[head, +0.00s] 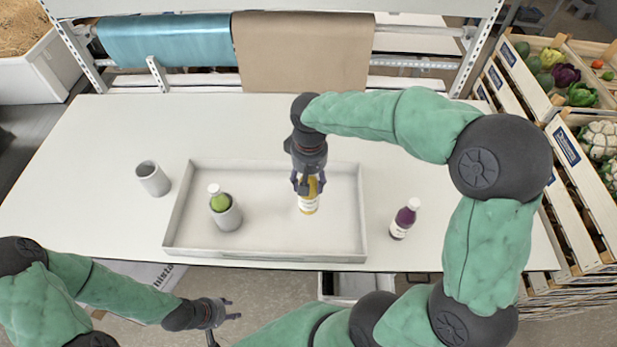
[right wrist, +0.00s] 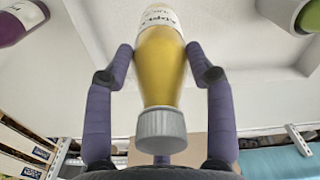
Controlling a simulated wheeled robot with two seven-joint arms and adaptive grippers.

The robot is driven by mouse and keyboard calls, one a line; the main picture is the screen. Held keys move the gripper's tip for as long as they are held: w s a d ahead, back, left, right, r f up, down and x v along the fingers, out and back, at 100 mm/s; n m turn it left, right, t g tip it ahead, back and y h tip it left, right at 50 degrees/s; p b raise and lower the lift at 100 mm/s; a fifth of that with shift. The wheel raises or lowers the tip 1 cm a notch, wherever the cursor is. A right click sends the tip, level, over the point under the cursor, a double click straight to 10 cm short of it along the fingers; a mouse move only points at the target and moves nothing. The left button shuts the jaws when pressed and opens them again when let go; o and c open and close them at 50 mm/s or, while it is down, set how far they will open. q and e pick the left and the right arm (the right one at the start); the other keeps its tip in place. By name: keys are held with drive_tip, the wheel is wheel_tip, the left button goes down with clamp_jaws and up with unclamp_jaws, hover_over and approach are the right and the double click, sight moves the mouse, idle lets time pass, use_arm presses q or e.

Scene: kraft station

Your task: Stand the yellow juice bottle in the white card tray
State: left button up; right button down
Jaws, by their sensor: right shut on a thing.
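The yellow juice bottle (head: 309,203) is upright within the walls of the white card tray (head: 270,170), right of the tray's middle. My right gripper (head: 308,186) comes from above and is shut on its upper part. In the right wrist view the fingers press both sides of the yellow juice bottle (right wrist: 162,65), with its grey cap toward the camera. Whether its base touches the tray floor I cannot tell. My left gripper (head: 230,309) is empty, its fingers apart, low in front of the table.
A grey cup (head: 228,217) holding a green bottle (head: 220,201) stands in the tray's left part. Another grey cup (head: 152,178) stands left of the tray, and a purple bottle (head: 403,219) right of it. Vegetable crates (head: 575,170) stand at the right. The table's left back is clear.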

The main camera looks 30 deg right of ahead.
drive_tip(key=shift+f, duration=0.1)
idle(0.4)
drive_tip(key=shift+f+b, duration=3.65)
drive_tip(key=shift+f, duration=1.35)
drive_tip(key=shift+c, duration=1.7)
unclamp_jaws()
wheel_tip(320, 180, up, 13)
drive_tip(key=p, duration=0.9)
drive_tip(key=shift+p, duration=0.4)
